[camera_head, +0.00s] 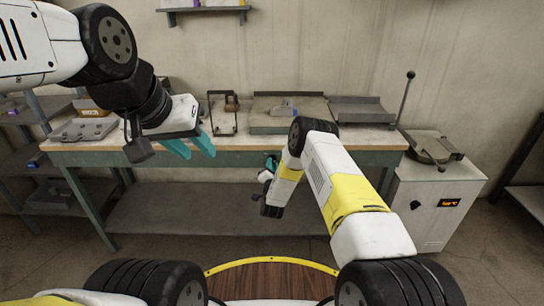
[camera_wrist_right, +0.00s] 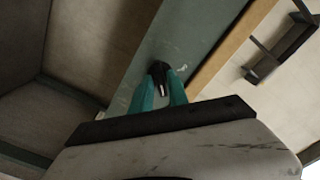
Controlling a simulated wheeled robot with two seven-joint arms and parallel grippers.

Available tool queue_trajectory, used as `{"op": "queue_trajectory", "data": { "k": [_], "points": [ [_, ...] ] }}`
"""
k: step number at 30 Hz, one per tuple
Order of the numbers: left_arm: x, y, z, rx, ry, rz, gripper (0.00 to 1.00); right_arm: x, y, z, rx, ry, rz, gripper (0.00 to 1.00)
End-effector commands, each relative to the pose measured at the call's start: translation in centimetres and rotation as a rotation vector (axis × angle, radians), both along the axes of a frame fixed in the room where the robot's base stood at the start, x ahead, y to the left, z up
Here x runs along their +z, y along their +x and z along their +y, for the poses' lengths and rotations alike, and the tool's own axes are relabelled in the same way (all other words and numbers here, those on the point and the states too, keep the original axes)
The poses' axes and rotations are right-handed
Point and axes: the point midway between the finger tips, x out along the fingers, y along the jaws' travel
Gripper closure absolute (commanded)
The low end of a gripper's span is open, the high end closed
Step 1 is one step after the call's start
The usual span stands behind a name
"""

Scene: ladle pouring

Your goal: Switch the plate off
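My right gripper (camera_wrist_right: 160,88) has its two teal fingers close together on either side of a small dark knob-like part (camera_wrist_right: 158,70) on the green front rail of the bench (camera_wrist_right: 200,55). The fingers appear to touch it. In the head view my right gripper (camera_head: 271,163) is at the bench's front edge, mostly hidden by my arm. My left gripper (camera_head: 190,147) is open and empty above the left part of the bench. A flat plate-like unit (camera_head: 290,118) lies at the back middle of the bench. I cannot tell which item the knob belongs to.
A grey cabinet (camera_head: 440,190) with a lit orange display (camera_head: 448,203) and a dark knob (camera_head: 415,205) stands right of the bench. A small frame (camera_head: 222,115), a grey tray (camera_head: 362,110) and a metal block (camera_head: 85,130) sit on the bench top (camera_head: 190,140). A round wooden surface (camera_head: 270,282) is in front.

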Motion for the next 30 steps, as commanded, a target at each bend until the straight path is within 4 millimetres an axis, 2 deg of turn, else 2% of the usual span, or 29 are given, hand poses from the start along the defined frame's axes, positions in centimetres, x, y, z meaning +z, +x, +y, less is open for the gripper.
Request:
{"op": "queue_trajectory", "data": {
  "k": [1, 3, 17, 23, 30],
  "points": [
    [0.00, 0.00, 0.00, 0.000, 0.000, 0.000, 0.64, 0.01, -0.01, 0.01, 0.000, 0.000, 0.000, 0.92],
    [0.00, 0.00, 0.00, 0.000, 0.000, 0.000, 0.64, 0.01, -0.01, 0.00, 0.000, 0.000, 0.000, 1.00],
    [0.00, 0.00, 0.00, 0.000, 0.000, 0.000, 0.64, 0.03, -0.02, 0.04, 0.001, -0.055, -0.001, 1.00],
    [0.00, 0.00, 0.00, 0.000, 0.000, 0.000, 0.64, 0.03, -0.02, 0.07, 0.001, -0.177, -0.001, 1.00],
    [0.00, 0.00, 0.00, 0.000, 0.000, 0.000, 0.64, 0.04, -0.02, 0.06, 0.002, -0.395, -0.001, 1.00]
  ]
}}
